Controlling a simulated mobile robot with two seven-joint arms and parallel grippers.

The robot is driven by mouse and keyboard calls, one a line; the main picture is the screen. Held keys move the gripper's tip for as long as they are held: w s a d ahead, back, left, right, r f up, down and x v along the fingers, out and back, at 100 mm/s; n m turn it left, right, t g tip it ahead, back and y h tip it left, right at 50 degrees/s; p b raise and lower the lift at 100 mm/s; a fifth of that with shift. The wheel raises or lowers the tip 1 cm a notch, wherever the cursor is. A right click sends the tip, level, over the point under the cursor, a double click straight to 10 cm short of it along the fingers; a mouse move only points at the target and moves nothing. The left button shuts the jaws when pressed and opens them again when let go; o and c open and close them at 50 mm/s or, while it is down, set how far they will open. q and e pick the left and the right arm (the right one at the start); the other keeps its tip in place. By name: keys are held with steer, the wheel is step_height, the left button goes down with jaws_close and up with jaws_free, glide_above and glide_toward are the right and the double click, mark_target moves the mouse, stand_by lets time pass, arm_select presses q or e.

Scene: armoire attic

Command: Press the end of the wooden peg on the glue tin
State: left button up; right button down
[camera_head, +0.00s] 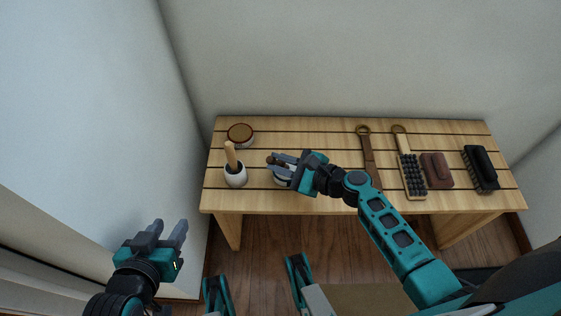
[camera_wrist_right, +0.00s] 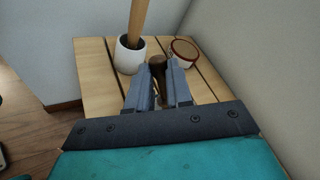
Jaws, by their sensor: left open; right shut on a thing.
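A round tin with a brown top and pale side (camera_head: 240,134), which looks like the glue tin, stands at the back left of the bench; it also shows in the right wrist view (camera_wrist_right: 184,51). My right gripper (camera_head: 275,164) is shut on a dark brown wooden peg (camera_head: 271,159), whose rounded end shows between the fingers in the right wrist view (camera_wrist_right: 157,64). The rest of the peg is mostly hidden. The peg is apart from the tin, to its front right. My left gripper (camera_head: 170,229) is open and empty, off the bench's front left.
A white pot (camera_head: 236,178) with an upright wooden handle stands left of my right gripper. A pale round thing (camera_head: 282,180) is partly hidden under that gripper. Brown tools, a brush (camera_head: 414,180) and a black brush (camera_head: 482,168) lie right. The back middle is clear.

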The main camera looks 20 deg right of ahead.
steer(key=shift+f, duration=0.15)
stand_by(0.3)
step_height(320, 180, up, 2)
steer(key=shift+p, duration=0.95)
steer(key=shift+r+p, duration=0.35)
step_height(320, 180, up, 4)
steer(key=p, duration=0.4)
steer(key=shift+r, duration=0.25)
steer(key=shift+s, duration=0.15)
